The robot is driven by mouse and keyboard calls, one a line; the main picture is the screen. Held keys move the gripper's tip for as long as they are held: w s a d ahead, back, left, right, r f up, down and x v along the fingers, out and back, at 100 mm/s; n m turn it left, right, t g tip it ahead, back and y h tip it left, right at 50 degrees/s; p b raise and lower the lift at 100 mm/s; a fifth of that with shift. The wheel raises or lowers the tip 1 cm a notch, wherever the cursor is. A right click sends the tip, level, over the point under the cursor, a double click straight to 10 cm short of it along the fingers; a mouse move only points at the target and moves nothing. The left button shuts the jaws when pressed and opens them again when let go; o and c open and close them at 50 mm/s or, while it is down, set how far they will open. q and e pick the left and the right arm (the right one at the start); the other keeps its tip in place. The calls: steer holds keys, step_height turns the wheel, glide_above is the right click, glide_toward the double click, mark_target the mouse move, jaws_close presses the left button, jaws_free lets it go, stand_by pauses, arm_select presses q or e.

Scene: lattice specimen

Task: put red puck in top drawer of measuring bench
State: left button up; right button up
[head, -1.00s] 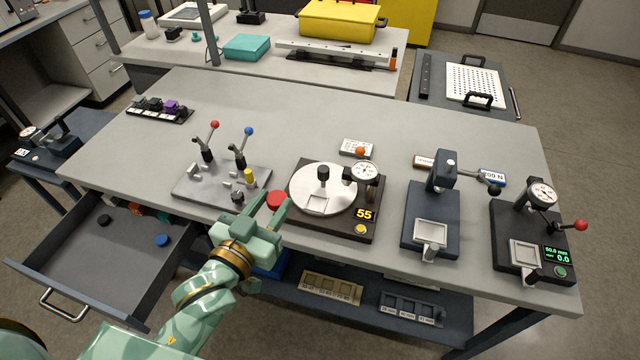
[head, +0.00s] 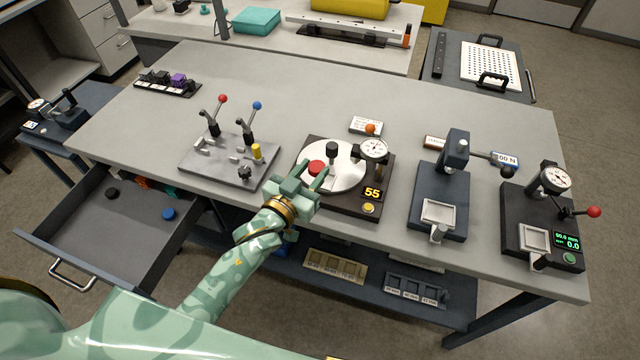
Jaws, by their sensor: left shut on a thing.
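The red puck (head: 316,167) is between the fingertips of my left gripper (head: 314,175), which is shut on it. In the picture the puck overlaps the left part of the round silver plate (head: 345,178) on the dial-gauge stand; I cannot tell whether it touches the plate. The top drawer (head: 72,222) of the measuring bench (head: 300,105) is pulled open at the left. A black puck (head: 112,193) and a blue puck (head: 168,213) lie in it. Orange and teal pieces show near its back, partly hidden by the bench top. My right gripper is not in view.
A lever fixture (head: 212,168) stands left of my left gripper. A dark press (head: 437,195) and another dial gauge stand (head: 530,228) are at the right. A lower shelf (head: 380,300) carries labelled trays. The drawer's middle is clear.

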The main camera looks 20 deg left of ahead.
arm_select(q)
steer(key=f, duration=0.1)
steer(key=w+f, duration=0.1)
steer(key=w+f+b, duration=0.1)
steer(key=shift+w+d+f, duration=0.25)
steer(key=shift+f, duration=0.1)
steer(key=f, duration=0.2)
steer(key=w+f+b, duration=0.1)
steer(key=f, duration=0.1)
steer(key=shift+w+d, duration=0.1)
steer(key=shift+d, duration=0.05)
steer(key=shift+r, duration=0.1)
steer(key=shift+b, duration=0.35)
steer(key=o, duration=1)
steer(key=shift+f, duration=0.2)
